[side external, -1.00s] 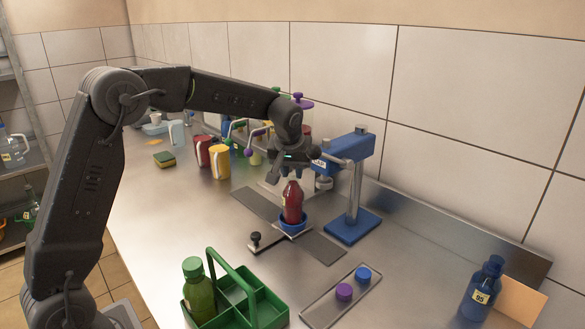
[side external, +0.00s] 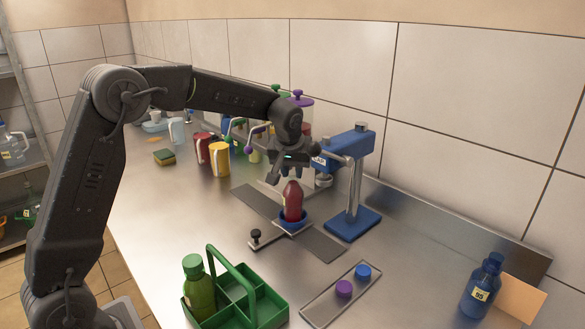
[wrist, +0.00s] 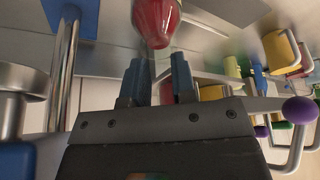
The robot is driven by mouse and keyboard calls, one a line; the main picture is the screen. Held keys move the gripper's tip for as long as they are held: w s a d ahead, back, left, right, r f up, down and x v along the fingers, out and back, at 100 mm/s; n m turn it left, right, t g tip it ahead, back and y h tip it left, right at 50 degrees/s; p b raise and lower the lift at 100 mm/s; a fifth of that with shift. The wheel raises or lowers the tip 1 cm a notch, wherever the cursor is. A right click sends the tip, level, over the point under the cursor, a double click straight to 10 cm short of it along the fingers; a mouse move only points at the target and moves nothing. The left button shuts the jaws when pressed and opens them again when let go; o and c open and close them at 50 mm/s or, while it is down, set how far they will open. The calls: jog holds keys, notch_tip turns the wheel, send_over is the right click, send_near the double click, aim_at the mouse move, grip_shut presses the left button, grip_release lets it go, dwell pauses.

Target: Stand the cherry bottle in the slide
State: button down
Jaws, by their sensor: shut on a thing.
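The red cherry bottle (side external: 293,201) stands about upright with its base in the blue round holder (side external: 292,226) of the slide; whether it is fully seated cannot be told. The slide's dark flat track (side external: 322,245) runs along the bench under the holder. My gripper (side external: 282,178) is over the bottle's top, shut on its upper end. In the wrist view, the two blue-grey fingers (wrist: 158,80) stand a little apart, and the red body (wrist: 155,20) shows just beyond their tips. The bottle's neck between the fingers is hard to make out.
A blue press stand (side external: 352,222) rises close to the right of the bottle. A green carrier (side external: 262,297) with a green bottle and a tray (side external: 318,310) with purple and blue caps are in front. A blue bottle (side external: 481,290) stands far right. Mugs (side external: 219,160) are behind left.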

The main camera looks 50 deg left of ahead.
jog(key=shift+f, duration=0.25)
jog(key=c, duration=0.9)
grip_release()
jog(key=shift+f, duration=0.1)
jog(key=shift+o, duration=0.2)
notch_tip(320, 180, up, 9)
